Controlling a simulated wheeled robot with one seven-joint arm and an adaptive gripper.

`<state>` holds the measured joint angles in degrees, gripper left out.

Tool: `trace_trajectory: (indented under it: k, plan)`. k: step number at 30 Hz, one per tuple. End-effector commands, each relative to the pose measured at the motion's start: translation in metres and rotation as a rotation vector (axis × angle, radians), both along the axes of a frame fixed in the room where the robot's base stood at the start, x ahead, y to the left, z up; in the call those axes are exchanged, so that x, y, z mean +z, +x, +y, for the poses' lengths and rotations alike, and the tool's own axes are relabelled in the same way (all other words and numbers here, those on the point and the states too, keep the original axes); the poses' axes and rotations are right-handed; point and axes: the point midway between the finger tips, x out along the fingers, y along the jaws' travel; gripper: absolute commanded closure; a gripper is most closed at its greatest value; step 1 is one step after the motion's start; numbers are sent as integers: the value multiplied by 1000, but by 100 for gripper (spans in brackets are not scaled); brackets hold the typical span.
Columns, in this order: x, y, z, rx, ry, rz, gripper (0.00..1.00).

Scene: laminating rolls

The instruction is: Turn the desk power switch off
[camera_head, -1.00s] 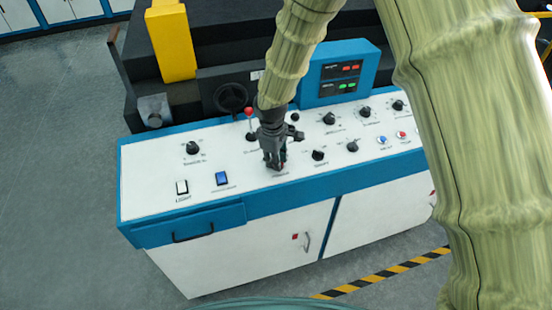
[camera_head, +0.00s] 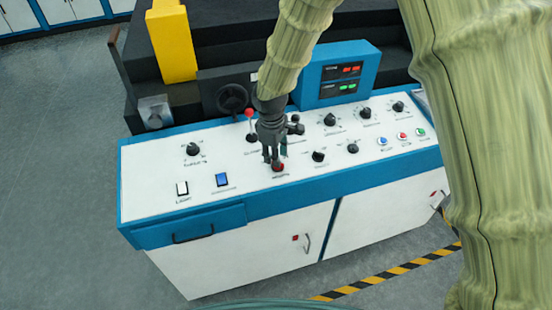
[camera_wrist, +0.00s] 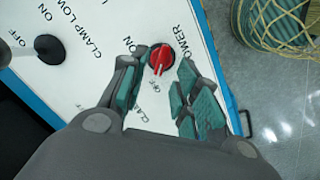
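The power switch is a red rotary knob (camera_wrist: 161,60) on the white desk panel, with POWER printed beside it and OFF nearby in the wrist view. A ridge on the knob appears to point roughly toward the OFF print. The knob (camera_head: 279,167) also shows in the head view, just below my fingertips. My gripper (camera_wrist: 158,70) is open, with one teal-padded finger on each side of the knob and gaps visible between. In the head view my gripper (camera_head: 273,160) points down over the knob. I cannot tell its exact height above the panel.
Black knobs such as one (camera_head: 318,156) and a red-tipped lever (camera_head: 249,114) stand close to my gripper. A blue rocker switch (camera_head: 222,180) and a light switch (camera_head: 182,188) sit to the left. A display box (camera_head: 340,73) rises behind the panel.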

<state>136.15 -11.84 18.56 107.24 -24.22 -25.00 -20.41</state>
Motion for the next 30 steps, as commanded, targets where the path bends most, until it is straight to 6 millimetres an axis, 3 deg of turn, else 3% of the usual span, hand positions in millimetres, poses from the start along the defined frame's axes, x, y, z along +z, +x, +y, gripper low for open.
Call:
trace_trajectory:
  k: [6,13,19,30]
  plan:
    - [42,-4,2,-1,2,-3,69]
    - [74,-7,5,0,1,-2,69]
    - [85,-9,5,0,1,0,69]
    - [86,-9,5,0,1,0,69]
